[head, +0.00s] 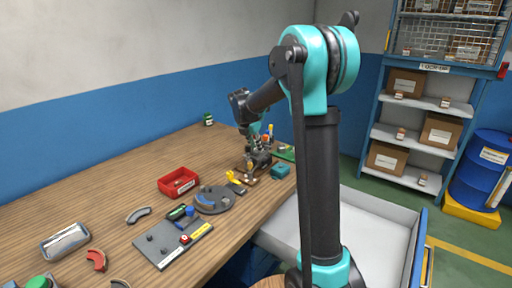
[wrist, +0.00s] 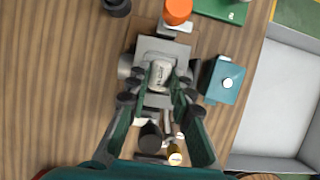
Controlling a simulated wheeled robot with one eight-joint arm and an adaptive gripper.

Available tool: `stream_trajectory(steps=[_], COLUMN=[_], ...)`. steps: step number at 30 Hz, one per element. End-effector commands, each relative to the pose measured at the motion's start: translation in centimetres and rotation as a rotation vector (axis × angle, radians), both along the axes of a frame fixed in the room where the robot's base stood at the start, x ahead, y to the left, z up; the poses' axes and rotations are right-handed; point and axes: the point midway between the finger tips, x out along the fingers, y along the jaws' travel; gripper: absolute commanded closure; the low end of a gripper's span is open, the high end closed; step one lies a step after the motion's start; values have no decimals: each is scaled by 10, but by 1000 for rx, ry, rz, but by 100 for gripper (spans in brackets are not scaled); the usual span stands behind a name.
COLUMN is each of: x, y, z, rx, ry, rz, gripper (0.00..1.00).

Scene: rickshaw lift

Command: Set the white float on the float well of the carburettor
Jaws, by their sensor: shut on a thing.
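The carburettor (wrist: 150,48) is a grey metal body on a brown base near the table's right edge. It also shows in the head view (head: 262,162), partly hidden by my gripper. The white float (wrist: 160,74) is a small pale block with dark marks, over the middle of the carburettor's top. My gripper (wrist: 160,84) is shut on the float, fingers on both sides. In the head view my gripper (head: 256,152) is low over the carburettor. The float well is mostly hidden below the float. I cannot tell whether the float touches it.
A teal block (wrist: 226,80) stands just right of the carburettor. An orange-topped part (wrist: 178,10) and a green board (wrist: 222,8) are behind it. A red bin (head: 178,182), grey disc (head: 212,200) and grey plate (head: 172,242) lie farther left. The wood table's back is fairly clear.

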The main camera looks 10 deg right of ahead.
Motion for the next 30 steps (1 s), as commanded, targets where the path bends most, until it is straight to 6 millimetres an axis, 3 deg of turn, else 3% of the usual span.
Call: stream_trajectory(steps=[14, 15, 19, 26, 30], x=[0, 0, 0, 0, 0], y=[0, 0, 0, 0, 0], z=[-2, -2, -2, -2, -2], rx=[0, 0, 0, 0, 0], ry=[0, 0, 0, 0, 0], rz=[0, 0, 0, 0, 0], gripper=[94, 74, 57, 54, 38])
